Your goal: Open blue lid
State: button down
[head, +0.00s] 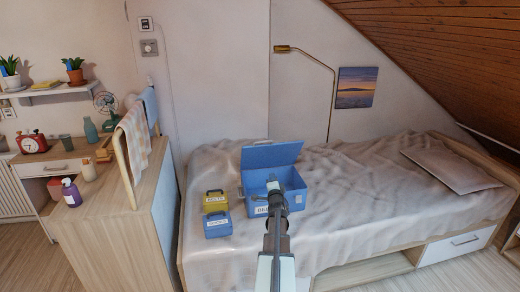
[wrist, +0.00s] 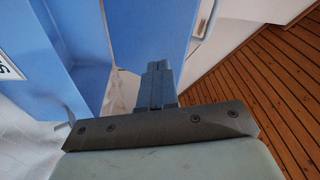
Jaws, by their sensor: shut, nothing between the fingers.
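A large blue box (head: 292,190) with a white label on its front sits on the bed. Its blue lid (head: 271,155) stands raised at the back, tilted up, and the inside of the box shows partly. My gripper (head: 272,184) is shut and empty, over the front left part of the box in the head view; my arm hides part of the box front and its label. In the wrist view my shut fingers (wrist: 157,68) point at blue panels (wrist: 155,30) close ahead. I cannot tell whether they touch.
A small yellow box (head: 215,200) and a small blue box (head: 217,225), both with labels, sit on the bed left of the large box. A wooden cabinet (head: 135,235) with a towel rack stands left. The bed's right side is clear up to the pillow (head: 450,170).

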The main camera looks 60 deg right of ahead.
notch_tip(320, 180, up, 5)
jog(key=w+a+t, duration=0.2)
jog(key=a+t, duration=0.1)
jog(key=t, duration=0.1)
jog(key=m, duration=0.1)
send_near(258, 146)
jog(key=w+d+r, duration=0.3)
jog(key=r, duration=0.1)
jog(key=shift+w+d+r, duration=0.1)
jog(key=shift+w+r, duration=0.1)
jog(key=shift+r, duration=0.1)
jog(key=shift+d, duration=0.1)
jog(key=w+d+r, duration=0.3)
jog(key=shift+w+d+r, duration=0.25)
jog(key=shift+w+d, duration=0.05)
jog(key=shift+w, duration=0.05)
jog(key=shift+s+a, duration=0.1)
jog(key=shift+a, duration=0.05)
jog(key=r+v, duration=0.2)
jog(key=v, duration=1.1)
jog(key=shift+s+a, duration=0.5)
